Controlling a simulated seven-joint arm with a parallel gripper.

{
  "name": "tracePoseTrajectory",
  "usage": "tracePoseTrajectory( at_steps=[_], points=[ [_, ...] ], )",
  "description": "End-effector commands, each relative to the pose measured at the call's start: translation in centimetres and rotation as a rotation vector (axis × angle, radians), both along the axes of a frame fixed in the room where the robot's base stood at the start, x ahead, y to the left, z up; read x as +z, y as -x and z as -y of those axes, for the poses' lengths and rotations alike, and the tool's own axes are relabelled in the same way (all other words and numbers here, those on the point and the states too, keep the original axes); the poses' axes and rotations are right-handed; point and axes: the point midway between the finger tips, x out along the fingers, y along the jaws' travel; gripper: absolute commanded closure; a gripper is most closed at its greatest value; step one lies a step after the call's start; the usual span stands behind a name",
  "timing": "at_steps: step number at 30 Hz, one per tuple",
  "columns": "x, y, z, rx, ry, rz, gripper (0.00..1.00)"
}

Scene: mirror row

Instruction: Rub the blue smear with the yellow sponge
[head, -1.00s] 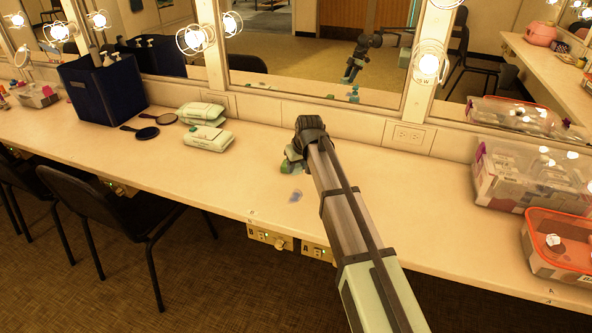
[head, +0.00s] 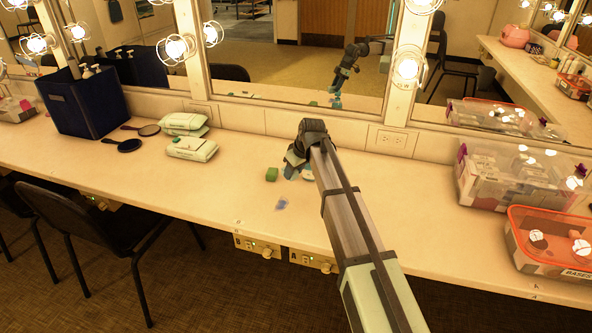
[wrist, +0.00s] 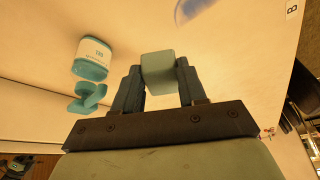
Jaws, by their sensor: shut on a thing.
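The blue smear (head: 281,203) lies on the counter, left of my gripper and nearer the front edge. Part of it shows at the top of the wrist view (wrist: 195,8). My gripper (head: 292,172) is low over the counter. In the wrist view my gripper (wrist: 159,88) is shut on a pale grey-green block (wrist: 158,72). The block does not look yellow here, and I cannot tell whether it is the sponge. It is apart from the smear.
White-and-teal items (wrist: 94,58) stand near my gripper on the mirror side. Clear bins (head: 505,180) stand at the right. The counter around the smear is clear.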

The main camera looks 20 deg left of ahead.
Motion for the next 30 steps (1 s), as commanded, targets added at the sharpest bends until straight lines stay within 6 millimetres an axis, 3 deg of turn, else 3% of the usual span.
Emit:
tracePoseTrajectory(
  at_steps=[12,22,30],
  points=[
    [0.1,1.9,-0.6,0.459,0.0,0.0,0.87],
    [-0.5,2.1,-0.6,0.54,0.001,0.0,0.87],
    [-2.7,2.1,-0.6,0.537,0.001,-0.001,0.87]
  ],
)
